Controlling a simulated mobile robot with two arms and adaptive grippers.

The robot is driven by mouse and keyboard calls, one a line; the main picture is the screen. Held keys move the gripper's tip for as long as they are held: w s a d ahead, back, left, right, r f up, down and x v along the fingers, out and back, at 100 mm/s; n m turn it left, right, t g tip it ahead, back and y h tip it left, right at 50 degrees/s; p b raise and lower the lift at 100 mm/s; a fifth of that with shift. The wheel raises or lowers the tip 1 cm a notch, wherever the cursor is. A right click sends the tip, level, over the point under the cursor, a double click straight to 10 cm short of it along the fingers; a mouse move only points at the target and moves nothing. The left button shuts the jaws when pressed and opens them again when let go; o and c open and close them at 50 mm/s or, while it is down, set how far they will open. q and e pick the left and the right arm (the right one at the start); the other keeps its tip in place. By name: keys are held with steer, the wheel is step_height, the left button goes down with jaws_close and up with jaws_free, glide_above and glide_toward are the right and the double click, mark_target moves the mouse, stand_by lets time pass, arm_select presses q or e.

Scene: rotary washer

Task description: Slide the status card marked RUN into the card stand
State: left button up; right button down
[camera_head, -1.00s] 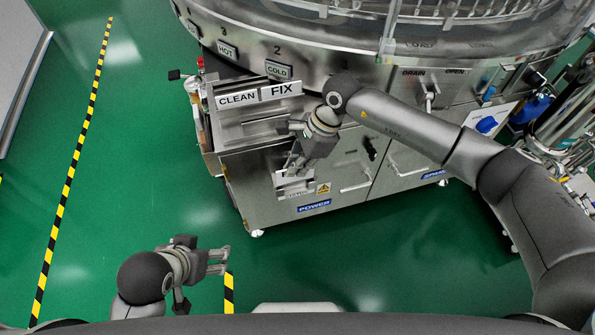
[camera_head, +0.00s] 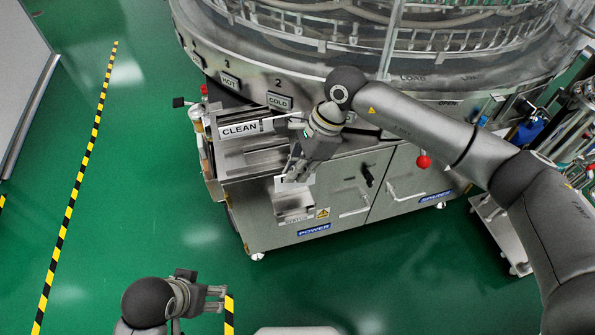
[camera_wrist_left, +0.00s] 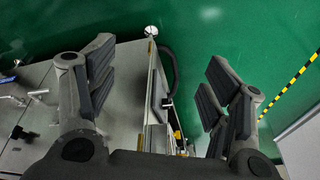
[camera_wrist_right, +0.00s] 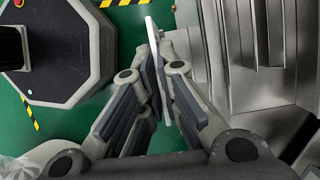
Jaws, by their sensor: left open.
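My right gripper (camera_head: 294,172) is shut on a white card (camera_head: 288,181) in front of the cabinet, above a small metal pocket (camera_head: 294,207). The card shows edge-on between the fingers in the right wrist view (camera_wrist_right: 153,65); its marking cannot be read. My left gripper (camera_head: 217,298) is open and empty, low at left, well away from the stand.
The round washer (camera_head: 360,50) rises behind the cabinet (camera_head: 350,190). A red knob (camera_head: 423,161) sticks out to the right of my right gripper. A cart with pipework (camera_head: 505,235) stands at the right. Green floor (camera_head: 150,190) is open at left.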

steer(key=shift+r+p, duration=0.3)
steer(key=shift+r, duration=0.55)
steer(key=shift+r+p, duration=0.35)
steer(key=shift+r, duration=0.3)
arm_select(q)
steer(key=x, duration=0.5)
steer(key=shift+s+d+f, duration=0.1)
steer(key=shift+d, duration=0.1)
